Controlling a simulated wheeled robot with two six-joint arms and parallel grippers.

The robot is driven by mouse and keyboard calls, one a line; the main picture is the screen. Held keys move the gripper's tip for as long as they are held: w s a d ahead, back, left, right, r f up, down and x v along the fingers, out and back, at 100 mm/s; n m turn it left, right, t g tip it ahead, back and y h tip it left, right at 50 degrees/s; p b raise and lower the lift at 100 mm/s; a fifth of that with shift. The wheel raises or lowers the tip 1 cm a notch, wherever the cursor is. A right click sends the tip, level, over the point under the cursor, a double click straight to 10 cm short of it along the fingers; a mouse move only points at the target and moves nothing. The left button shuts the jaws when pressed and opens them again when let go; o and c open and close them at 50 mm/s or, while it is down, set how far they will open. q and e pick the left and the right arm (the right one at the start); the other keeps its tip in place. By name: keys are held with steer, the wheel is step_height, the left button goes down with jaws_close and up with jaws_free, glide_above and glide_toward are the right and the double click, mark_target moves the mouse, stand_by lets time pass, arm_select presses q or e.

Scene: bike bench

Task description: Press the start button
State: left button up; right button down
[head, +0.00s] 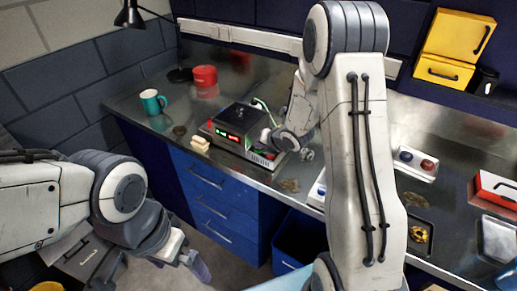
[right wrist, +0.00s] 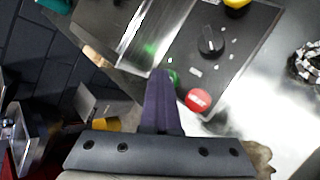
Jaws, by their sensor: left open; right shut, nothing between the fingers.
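The machine (head: 226,143) stands on the metal bench in the head view, a low box with a dark top and lit red and green displays. In the right wrist view its dark control panel (right wrist: 228,68) carries a green button (right wrist: 174,78), a red button (right wrist: 198,100) and a black knob (right wrist: 211,41). My right gripper (right wrist: 160,75) is shut and empty, its fingertips right beside the green button and partly covering it. I cannot tell whether they touch. In the head view my right gripper (head: 267,138) is at the machine's right side. My left gripper (head: 200,268) hangs open and empty, low before the drawers.
A teal mug (head: 153,101), a red canister (head: 204,81) and a small beige block (head: 200,144) are on the bench left of the machine. A tray with knobs (head: 416,163) lies to the right. Blue drawers (head: 215,195) are below the bench.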

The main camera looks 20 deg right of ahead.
mark_target(260, 150)
steer(key=shift+s+f, duration=0.1)
steer(key=shift+s, duration=0.15)
stand_by(0.4)
step_height(260, 150, up, 6)
steer(key=p, duration=0.4)
steer(key=shift+w+r, duration=0.15)
steer(key=shift+r, duration=0.05)
stand_by(0.8)
